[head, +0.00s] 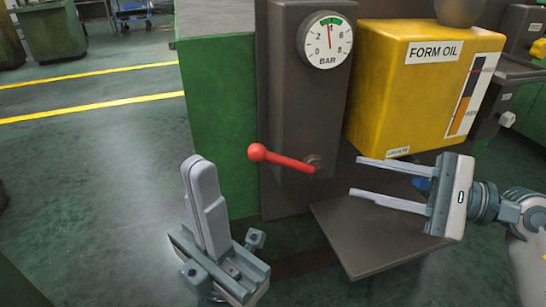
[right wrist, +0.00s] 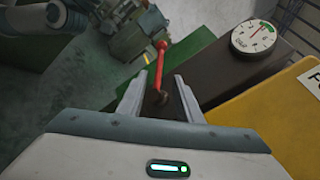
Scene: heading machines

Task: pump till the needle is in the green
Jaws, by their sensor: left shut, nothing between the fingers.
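The round pressure gauge (head: 326,40), marked BAR, is on the dark upright housing (head: 290,100). Its thin needle points almost straight up, at the green band at the top of the dial. The gauge also shows in the right wrist view (right wrist: 254,37). The red pump lever (head: 282,159) sticks out left from its pivot, its ball end slightly higher. My right gripper (head: 355,176) is open and empty, right of the lever pivot. In the right wrist view the lever (right wrist: 160,68) lines up between its fingers. My left gripper (head: 194,164) is shut and empty, pointing up, left of and below the lever.
A yellow FORM OIL tank (head: 400,85) stands right of the housing, above my right gripper. A dark plate (head: 375,235) lies below the lever. A green cabinet (head: 218,120) stands to the left. The floor at left, with yellow lines, is open.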

